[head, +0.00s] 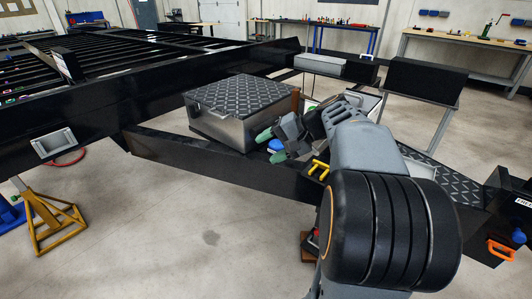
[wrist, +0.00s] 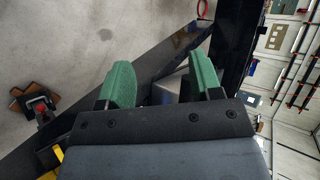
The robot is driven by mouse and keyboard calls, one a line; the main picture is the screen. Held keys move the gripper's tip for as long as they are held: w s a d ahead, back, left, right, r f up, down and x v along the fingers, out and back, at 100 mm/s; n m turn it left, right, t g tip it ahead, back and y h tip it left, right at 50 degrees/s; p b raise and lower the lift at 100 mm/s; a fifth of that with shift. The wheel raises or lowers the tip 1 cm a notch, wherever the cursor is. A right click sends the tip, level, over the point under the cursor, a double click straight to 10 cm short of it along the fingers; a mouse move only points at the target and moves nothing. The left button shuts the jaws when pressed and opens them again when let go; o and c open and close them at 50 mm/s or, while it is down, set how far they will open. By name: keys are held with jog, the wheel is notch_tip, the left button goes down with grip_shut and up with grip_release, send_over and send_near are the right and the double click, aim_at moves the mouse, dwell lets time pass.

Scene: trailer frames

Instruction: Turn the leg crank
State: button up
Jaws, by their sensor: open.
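My gripper (head: 271,146) is open, with two green fingertips, over the trailer's black frame in front of the metal box. In the wrist view, my gripper (wrist: 160,82) has nothing between its fingers. A yellow handle-like part (head: 319,168) stands on the frame bar, right of my gripper and apart from it. Part of a yellow piece (wrist: 50,157) shows at the lower left of the wrist view. An orange handle (head: 500,250) is at the far right, by the frame's front end. I cannot tell which part is the leg crank. My arm hides part of the frame.
A metal box with a black tread-plate lid (head: 240,99) sits on the frame behind my gripper. A yellow jack stand (head: 55,222) is at the left. A red part on a wooden block (wrist: 38,104) is on the floor.

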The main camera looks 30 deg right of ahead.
aim_at(264, 128)
jog(key=w+d+m+t+y+b, duration=0.1)
jog(key=d+t+y+b, duration=0.3)
jog(key=d, duration=0.8)
jog(key=shift+t+h, duration=0.5)
jog(key=shift+t, duration=0.2)
jog(key=b+x, duration=0.1)
jog(key=x, duration=0.7)
jog(key=r+b+x, duration=0.1)
jog(key=x, duration=0.4)
jog(key=shift+w+d+b, duration=0.1)
jog(key=shift+w+b, duration=0.1)
jog(key=shift+b, duration=0.15)
grip_shut()
